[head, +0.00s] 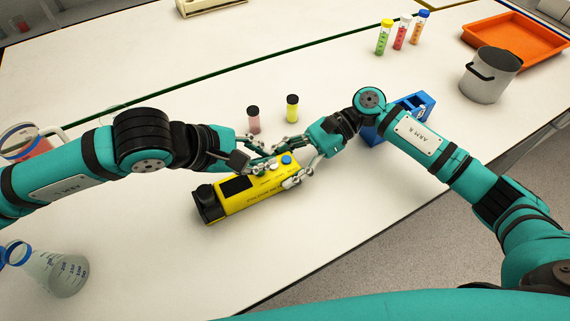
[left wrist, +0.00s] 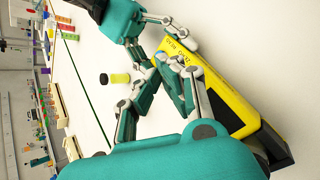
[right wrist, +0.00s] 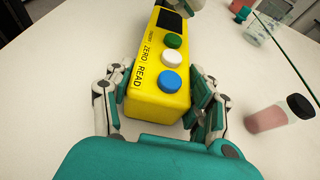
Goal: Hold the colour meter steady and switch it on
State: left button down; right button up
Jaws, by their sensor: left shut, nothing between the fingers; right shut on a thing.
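The yellow colour meter (head: 240,199) lies on the white bench, with a dark screen and a black end at its left. In the right wrist view the meter (right wrist: 150,104) shows green (right wrist: 172,41), white (right wrist: 172,60) and blue (right wrist: 171,81) buttons on top. My right gripper (right wrist: 160,98) is shut around its button end, one finger along each side. My left gripper (head: 273,164) is shut and empty, its fingertips just above the meter near the buttons. The left fingers (left wrist: 186,95) hide part of the top; whether they touch it I cannot tell.
A pink vial (head: 253,121) and a yellow vial (head: 292,109) stand behind the meter. A blue rack (head: 411,108) is behind my right arm. A grey pot (head: 488,78) and orange tray (head: 500,42) are at the right; a flask (head: 58,275) is at front left.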

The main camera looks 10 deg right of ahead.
pick_arm(q)
jog(key=shift+f, duration=0.8)
dwell(0.9)
jog(key=shift+f, duration=0.4)
dwell(0.3)
jog(key=shift+r, duration=0.45)
jog(key=shift+r, duration=0.1)
